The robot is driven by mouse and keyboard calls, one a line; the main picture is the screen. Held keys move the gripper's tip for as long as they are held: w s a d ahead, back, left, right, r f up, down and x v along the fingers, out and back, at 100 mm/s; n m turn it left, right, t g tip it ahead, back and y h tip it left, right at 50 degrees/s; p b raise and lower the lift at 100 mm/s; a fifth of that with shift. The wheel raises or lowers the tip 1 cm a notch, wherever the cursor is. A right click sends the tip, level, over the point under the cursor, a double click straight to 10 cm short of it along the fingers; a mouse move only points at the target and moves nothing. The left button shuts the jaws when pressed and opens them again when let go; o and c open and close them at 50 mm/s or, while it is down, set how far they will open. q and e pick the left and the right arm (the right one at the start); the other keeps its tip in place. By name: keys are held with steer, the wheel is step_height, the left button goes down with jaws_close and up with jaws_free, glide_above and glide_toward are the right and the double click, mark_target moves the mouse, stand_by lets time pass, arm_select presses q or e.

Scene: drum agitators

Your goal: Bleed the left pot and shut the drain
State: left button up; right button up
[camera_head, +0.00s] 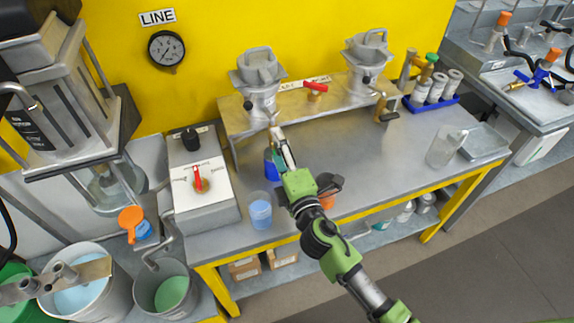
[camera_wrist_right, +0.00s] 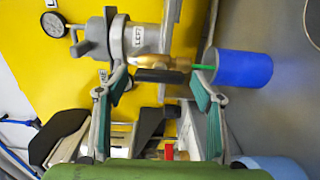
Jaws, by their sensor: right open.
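The left pot (camera_head: 258,68) is a grey metal pot at the back of the bench. Its LEFT label shows on the pot body (camera_wrist_right: 137,38) in the right wrist view. A brass drain valve (camera_wrist_right: 172,62) with a black lever (camera_wrist_right: 160,76) sits on it. A thin green stream runs from its spout to a blue cup (camera_wrist_right: 243,69), which is partly hidden by my arm in the head view (camera_head: 270,168). My right gripper (camera_head: 276,138) is open, its green-padded fingers (camera_wrist_right: 161,88) on either side of the lever; contact is unclear. My left gripper is not in view.
A second pot (camera_head: 366,65) stands right, with a red-handled valve (camera_head: 315,88) between the pots. A light blue cup (camera_head: 260,213) stands near the front edge, beside my right arm. A control box (camera_head: 203,190) is left. The bench's right half has clear room.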

steer(key=v, duration=1)
steer(key=shift+s+d, duration=0.15)
steer(key=shift+s, duration=0.15)
